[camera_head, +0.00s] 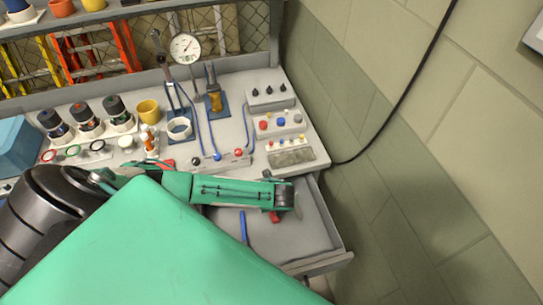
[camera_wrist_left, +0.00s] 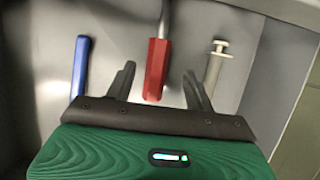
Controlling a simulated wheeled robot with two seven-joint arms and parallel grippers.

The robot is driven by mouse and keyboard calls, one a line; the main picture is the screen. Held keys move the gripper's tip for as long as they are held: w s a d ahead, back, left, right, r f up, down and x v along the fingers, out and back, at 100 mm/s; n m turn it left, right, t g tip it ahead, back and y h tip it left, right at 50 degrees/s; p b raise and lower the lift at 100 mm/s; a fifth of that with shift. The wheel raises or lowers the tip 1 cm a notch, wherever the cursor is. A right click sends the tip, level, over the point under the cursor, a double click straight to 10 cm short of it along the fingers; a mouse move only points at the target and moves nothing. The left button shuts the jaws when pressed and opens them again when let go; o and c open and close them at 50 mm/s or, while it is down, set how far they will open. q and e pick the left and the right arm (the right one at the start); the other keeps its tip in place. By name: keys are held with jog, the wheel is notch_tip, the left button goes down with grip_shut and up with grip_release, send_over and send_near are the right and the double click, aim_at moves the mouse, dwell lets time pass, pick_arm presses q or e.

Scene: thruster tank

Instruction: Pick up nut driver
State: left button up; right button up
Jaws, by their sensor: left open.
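The nut driver appears to be the tool with a red faceted handle (camera_wrist_left: 157,68) and a grey metal shaft, lying in an open grey drawer (camera_head: 320,240). In the head view only a bit of red (camera_head: 274,217) shows below my left gripper (camera_head: 286,196). In the left wrist view my left gripper (camera_wrist_left: 160,78) is open, with one finger on each side of the handle's near end. Gaps show between handle and fingers. I cannot tell how far the fingertips are above the drawer floor. My right gripper is not in view.
A blue rod (camera_wrist_left: 80,66) lies left of the red handle, and a pale syringe-like tool (camera_wrist_left: 214,66) lies to its right. The workbench above the drawer holds a control panel (camera_head: 215,160), a yellow cup (camera_head: 148,111) and a dial gauge (camera_head: 185,48). A block wall stands at right.

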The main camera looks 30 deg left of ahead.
pick_arm(q)
jog(key=shift+w+a+f, duration=0.1)
jog(key=shift+a+f, duration=0.15)
jog(key=shift+f, duration=0.05)
jog(key=p+x, duration=0.1)
jog(key=x, duration=0.2)
jog(key=shift+a, duration=0.1)
jog(key=shift+a+f, duration=0.15)
jog(key=shift+f, duration=0.2)
jog(key=shift+w, duration=0.1)
jog(key=c, duration=1.1)
jog(key=shift+c, duration=0.2)
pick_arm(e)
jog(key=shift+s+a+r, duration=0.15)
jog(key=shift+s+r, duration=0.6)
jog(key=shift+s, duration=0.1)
pick_arm(q)
jog(key=shift+r, duration=0.1)
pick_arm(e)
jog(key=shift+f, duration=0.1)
